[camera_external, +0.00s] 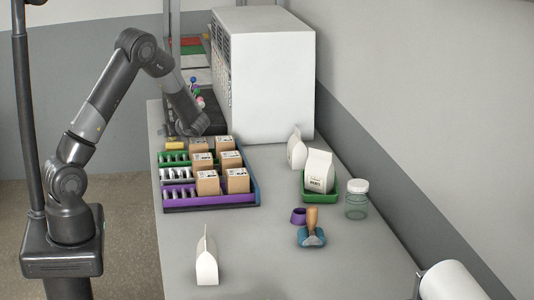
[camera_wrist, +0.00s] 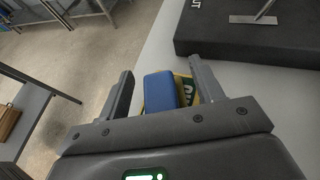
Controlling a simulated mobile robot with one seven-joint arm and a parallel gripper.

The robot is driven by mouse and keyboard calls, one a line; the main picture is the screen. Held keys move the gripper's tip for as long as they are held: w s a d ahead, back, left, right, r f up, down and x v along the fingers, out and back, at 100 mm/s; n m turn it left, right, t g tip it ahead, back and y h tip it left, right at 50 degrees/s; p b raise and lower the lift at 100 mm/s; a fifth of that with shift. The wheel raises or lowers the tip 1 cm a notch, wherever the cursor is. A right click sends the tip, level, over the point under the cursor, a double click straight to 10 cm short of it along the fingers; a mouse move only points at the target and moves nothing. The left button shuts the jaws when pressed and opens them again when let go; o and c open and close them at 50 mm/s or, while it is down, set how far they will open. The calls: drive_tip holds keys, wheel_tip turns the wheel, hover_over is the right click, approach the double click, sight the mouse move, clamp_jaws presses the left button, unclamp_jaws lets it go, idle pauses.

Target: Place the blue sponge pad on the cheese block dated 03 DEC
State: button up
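The blue sponge pad (camera_wrist: 160,92) shows in the wrist view between the two fingers of my gripper (camera_wrist: 161,67). A gap shows between it and the left finger, so the gripper looks open. A yellow and green piece with partly hidden white lettering (camera_wrist: 186,90) shows beside or under the pad; which of these I cannot tell. In the external view my gripper (camera_external: 188,128) is low over the far left of the table, behind the racks. A small yellow block (camera_external: 174,145) is close to it. No 03 DEC date can be read, and the pad cannot be made out there.
Racks with several brown boxes (camera_external: 208,183) stand in front of my gripper. A large white cabinet (camera_external: 272,85) is to its right. A green tray (camera_external: 332,190) with a white carton, a glass jar (camera_external: 356,206) and a wooden-handled stamp (camera_external: 311,230) stand further right. The front table is mostly clear.

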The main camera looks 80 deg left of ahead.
drive_tip(key=shift+r, duration=0.1)
drive_tip(key=shift+w+d+r, duration=0.1)
drive_tip(key=shift+r, duration=0.05)
drive_tip(key=v, duration=0.2)
drive_tip(key=shift+w+d+r, duration=0.1)
drive_tip(key=shift+w+d, duration=0.05)
drive_tip(key=shift+d, duration=0.15)
wheel_tip(320, 180, up, 7)
drive_tip(key=shift+d+r, duration=0.2)
drive_tip(key=shift+d, duration=0.2)
drive_tip(key=s+d+r+n+t+h, duration=0.3)
drive_tip(key=d+n+h, duration=0.1)
drive_tip(key=d, duration=1.1)
drive_tip(key=s+d+r+n+t+h, duration=0.3)
drive_tip(key=s+d+n+t+h, duration=0.1)
drive_tip(key=d, duration=1.1)
drive_tip(key=s+d+r+n+t+h, duration=0.2)
drive_tip(key=s+d+n+t+h, duration=0.1)
drive_tip(key=d, duration=1.2)
drive_tip(key=s+n+h, duration=0.1)
drive_tip(key=n, duration=0.1)
drive_tip(key=shift+s+d+r+n+t, duration=0.2)
drive_tip(key=shift+s+r+n+t, duration=0.1)
drive_tip(key=shift+r, duration=0.1)
